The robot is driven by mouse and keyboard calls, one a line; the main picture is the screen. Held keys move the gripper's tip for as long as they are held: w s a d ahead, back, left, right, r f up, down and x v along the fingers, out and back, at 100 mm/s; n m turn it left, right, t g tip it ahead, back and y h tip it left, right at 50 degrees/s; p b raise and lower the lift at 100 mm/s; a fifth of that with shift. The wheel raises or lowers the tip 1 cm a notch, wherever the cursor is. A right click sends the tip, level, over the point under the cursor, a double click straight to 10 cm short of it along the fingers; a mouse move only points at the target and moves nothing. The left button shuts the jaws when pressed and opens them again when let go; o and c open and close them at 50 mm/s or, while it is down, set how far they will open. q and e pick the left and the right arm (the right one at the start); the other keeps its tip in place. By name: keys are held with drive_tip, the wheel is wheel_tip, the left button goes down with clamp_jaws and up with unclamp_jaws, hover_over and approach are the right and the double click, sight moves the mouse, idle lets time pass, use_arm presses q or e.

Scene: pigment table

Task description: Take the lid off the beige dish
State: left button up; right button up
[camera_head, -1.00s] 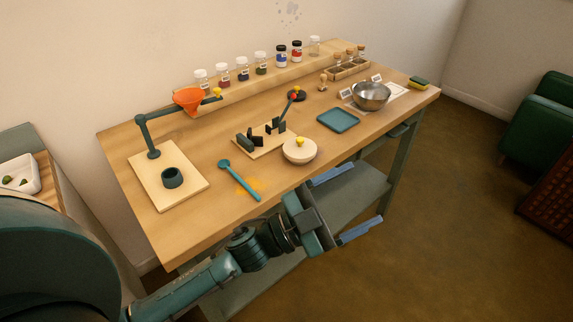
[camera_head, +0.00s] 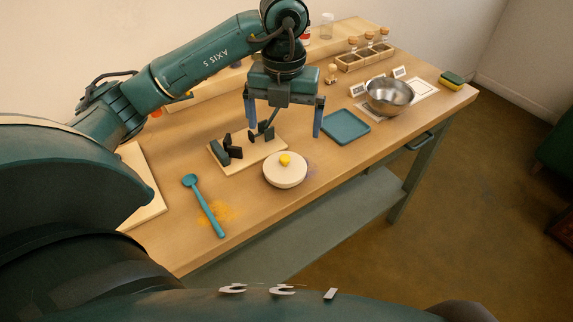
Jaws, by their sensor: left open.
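The beige dish (camera_head: 285,184) stands on the table near its front edge. My left gripper (camera_head: 284,126) is open and empty, pointing down above the table. In the picture it is just above the dish, with one finger on each side of the knob's column; its height over the table is hard to tell. My right gripper is not in view.
A wooden board with dark blocks (camera_head: 232,160) lies left of the dish, partly behind my gripper. A teal spoon (camera_head: 205,208) lies beside an orange powder spill (camera_head: 222,211). A teal tray (camera_head: 346,127) and a metal bowl (camera_head: 389,97) stand to the right.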

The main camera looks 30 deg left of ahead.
sight(285, 157)
use_arm(q)
wheel_tip(285, 157, down, 10)
drive_tip(key=shift+f+p, duration=0.1)
drive_tip(key=shift+p, duration=0.6)
drive_tip(key=shift+c, duration=0.6)
drive_tip(key=c, duration=0.7)
